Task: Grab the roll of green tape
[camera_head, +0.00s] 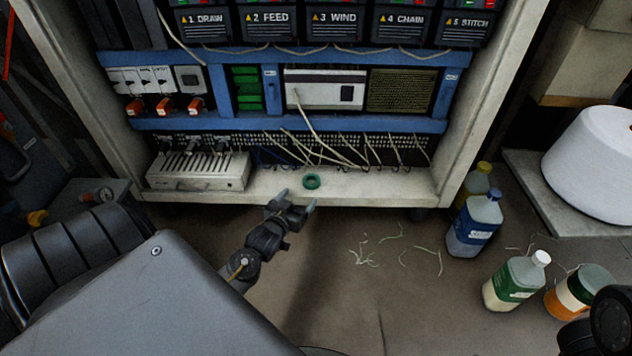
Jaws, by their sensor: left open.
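The roll of green tape (312,181) is a small ring lying on the pale bottom ledge of the open control cabinet, near its front edge. My left gripper (297,199) is just in front of the ledge, below and slightly left of the tape in the picture. Its two fingers are spread apart and point toward the cabinet. Nothing is between them, and the tape appears to be beyond the fingertips. Whether the right finger touches the ledge, I cannot tell. My right gripper is not clearly in view; only a dark part shows at the lower right edge.
A grey metal box (198,171) sits on the ledge left of the tape. Loose wires (330,150) hang behind it. Bottles, including a blue one (474,225) and a green-labelled one (515,281), stand on the floor at right. Thread scraps (365,256) litter the floor.

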